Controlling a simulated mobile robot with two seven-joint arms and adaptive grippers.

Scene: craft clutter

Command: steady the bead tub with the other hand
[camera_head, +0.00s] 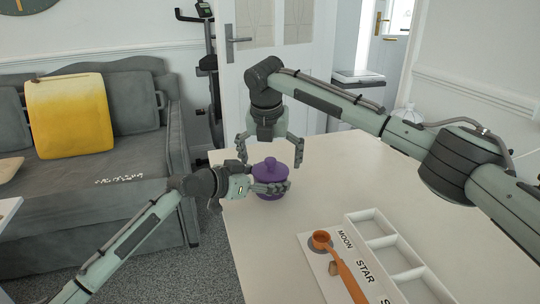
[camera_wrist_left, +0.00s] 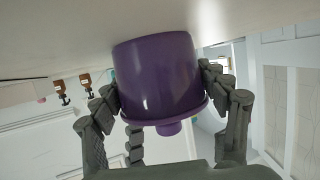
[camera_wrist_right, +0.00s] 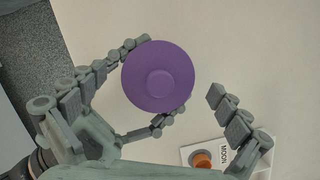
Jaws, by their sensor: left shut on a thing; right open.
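The bead tub (camera_head: 270,190) is a purple, lidded pot with a round knob, standing upright near the table's left edge in the head view. My left gripper (camera_head: 268,187) is shut on its side; in the left wrist view its fingers (camera_wrist_left: 160,95) press both sides of the tub (camera_wrist_left: 158,75). My right gripper (camera_head: 270,150) is open above the tub, fingers pointing down and spread to either side. In the right wrist view the lid (camera_wrist_right: 158,76) sits between the right fingers (camera_wrist_right: 180,75), nearer the left one. The tub's contents are hidden by the lid.
A white sorting tray (camera_head: 385,240) with labels such as MOON and STAR lies at the front right on the white table (camera_head: 330,180). An orange scoop (camera_head: 340,262) rests across its label side. The table behind the tray is clear. A grey sofa stands left, beyond a gap.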

